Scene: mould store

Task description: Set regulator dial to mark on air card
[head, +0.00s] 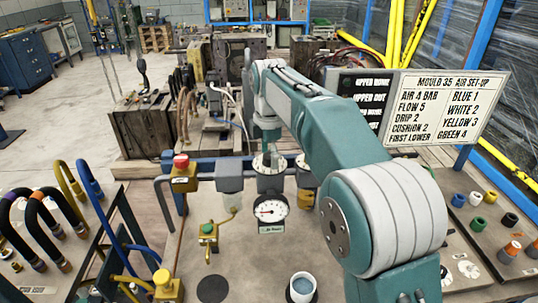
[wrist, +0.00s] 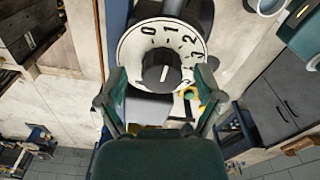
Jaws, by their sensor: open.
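The air card (head: 440,112) is a white board at the right of the head view. It reads "MOULD 35 AIR SET-UP" and "AIR 4 BAR". The regulator (head: 271,181) stands on the bench top with a round white gauge (head: 267,208) in front; its red needle points left. My gripper (head: 270,154) is over the regulator's top. In the wrist view the regulator dial (wrist: 134,47) is a white numbered ring around a black knob (wrist: 160,68) with a pale line. My open gripper (wrist: 158,82) has a finger on each side of the dial's lower part; contact is unclear.
A red-topped yellow valve (head: 182,171) and a grey filter unit (head: 229,177) stand left of the regulator. Hoses (head: 45,225) lie at left; coloured fittings are at right. Bench between is partly clear.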

